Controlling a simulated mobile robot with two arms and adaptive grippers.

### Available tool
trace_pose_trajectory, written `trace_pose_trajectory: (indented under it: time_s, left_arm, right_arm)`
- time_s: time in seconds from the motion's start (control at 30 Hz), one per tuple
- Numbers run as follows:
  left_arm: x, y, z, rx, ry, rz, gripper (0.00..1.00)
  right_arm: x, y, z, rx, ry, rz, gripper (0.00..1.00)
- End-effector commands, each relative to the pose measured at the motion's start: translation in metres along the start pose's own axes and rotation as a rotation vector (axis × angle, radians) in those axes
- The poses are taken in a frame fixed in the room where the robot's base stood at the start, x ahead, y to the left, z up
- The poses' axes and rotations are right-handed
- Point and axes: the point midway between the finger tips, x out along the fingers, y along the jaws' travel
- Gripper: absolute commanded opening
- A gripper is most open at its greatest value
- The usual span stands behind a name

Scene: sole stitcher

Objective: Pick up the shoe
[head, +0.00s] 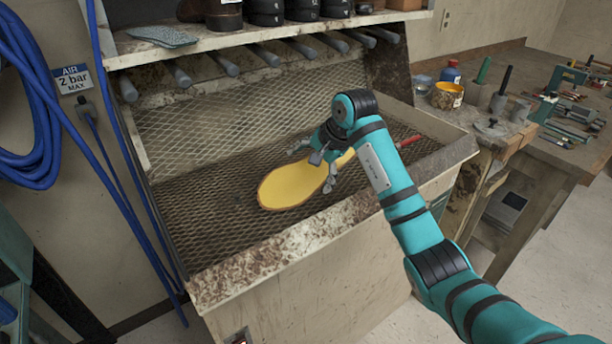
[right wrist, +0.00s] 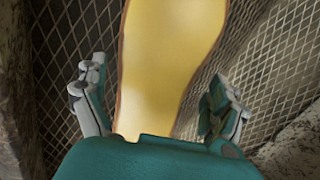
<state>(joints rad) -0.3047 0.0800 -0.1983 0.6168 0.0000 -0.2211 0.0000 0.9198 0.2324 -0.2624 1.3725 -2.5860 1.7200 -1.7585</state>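The shoe (head: 288,187) shows as a yellow, sole-shaped piece with a thin brown edge, lying on the mesh bed (head: 225,235) of the bench. My right gripper (head: 311,168) is open over its narrower part, with one finger on each side. In the right wrist view the yellow shoe (right wrist: 168,60) runs between the two spread fingers of the right gripper (right wrist: 150,95), with gaps on both sides. My left gripper is not in view.
A red rod (head: 408,141) lies on the mesh to the right. A worn front rim (head: 290,243) bounds the bed. Above is a shelf (head: 240,40) with dark jars and pegs below. Blue hoses (head: 45,130) hang left. A tool-covered workbench (head: 535,85) stands right.

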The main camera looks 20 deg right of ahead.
Motion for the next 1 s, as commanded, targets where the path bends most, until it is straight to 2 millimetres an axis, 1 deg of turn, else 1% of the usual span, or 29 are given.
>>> trace_pose_trajectory:
  time_s: [0.03, 0.07, 0.3, 0.4, 0.67, 0.77, 1.0]
  left_arm:
    - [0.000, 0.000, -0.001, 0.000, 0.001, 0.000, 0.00]
    - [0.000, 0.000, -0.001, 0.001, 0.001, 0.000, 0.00]
    - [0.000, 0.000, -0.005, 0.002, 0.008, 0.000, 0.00]
    - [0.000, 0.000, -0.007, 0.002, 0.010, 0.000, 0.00]
    - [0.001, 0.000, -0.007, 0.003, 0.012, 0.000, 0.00]
    - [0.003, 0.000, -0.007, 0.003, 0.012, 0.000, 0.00]
    - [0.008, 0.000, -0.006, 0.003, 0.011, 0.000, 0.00]
  right_arm:
    - [0.000, 0.000, 0.000, 0.000, 0.000, 0.000, 0.87]
    - [0.000, 0.000, 0.000, 0.000, 0.000, 0.000, 0.83]
    - [0.000, 0.000, 0.000, 0.000, 0.000, 0.000, 0.52]
    - [-0.001, -0.001, 0.000, 0.000, 0.001, -0.002, 0.40]
    - [-0.004, -0.003, -0.001, -0.001, 0.002, -0.003, 0.40]
    - [-0.015, -0.009, -0.002, -0.002, 0.004, -0.005, 0.40]
    - [-0.058, -0.033, -0.002, -0.001, 0.006, -0.005, 0.40]
